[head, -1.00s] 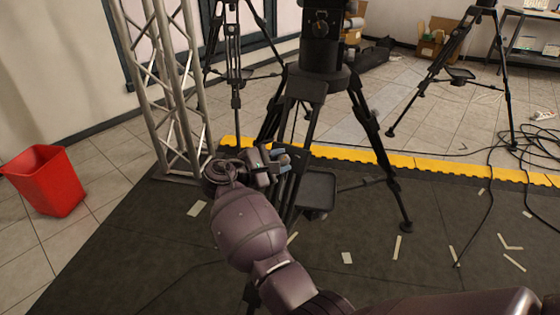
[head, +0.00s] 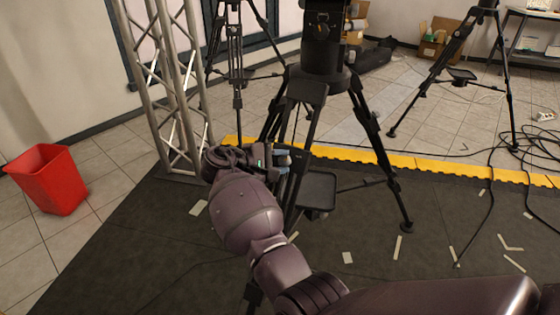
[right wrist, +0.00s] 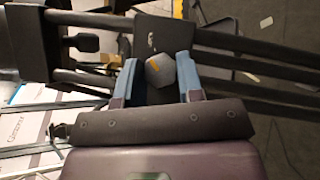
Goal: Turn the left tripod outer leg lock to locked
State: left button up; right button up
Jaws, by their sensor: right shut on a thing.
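The near black tripod (head: 364,112) stands in the middle of the head view with its legs spread on the dark mat. My right gripper (head: 284,158) is at the front leg of this tripod. The knob sits on a dark block (right wrist: 153,33) across the dark leg tubes (right wrist: 245,43). In the head view my wrist and fingers hide the knob. My left gripper is not in view.
A metal truss (head: 166,85) stands close to the left of my right arm. A red bin (head: 48,180) is at the left. Other tripods (head: 461,75) stand behind. Cables (head: 520,135) and tape strips (head: 398,247) lie on the floor at the right.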

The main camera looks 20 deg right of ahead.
jog(key=o, duration=0.9)
jog(key=shift+a+r, duration=0.1)
jog(key=shift+a, duration=0.15)
pick_arm(q)
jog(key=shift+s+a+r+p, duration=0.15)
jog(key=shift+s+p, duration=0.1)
jog(key=shift+p, duration=0.45)
pick_arm(e)
jog(key=v, duration=1)
jog(key=shift+s+a, duration=0.1)
jog(key=shift+a, duration=0.05)
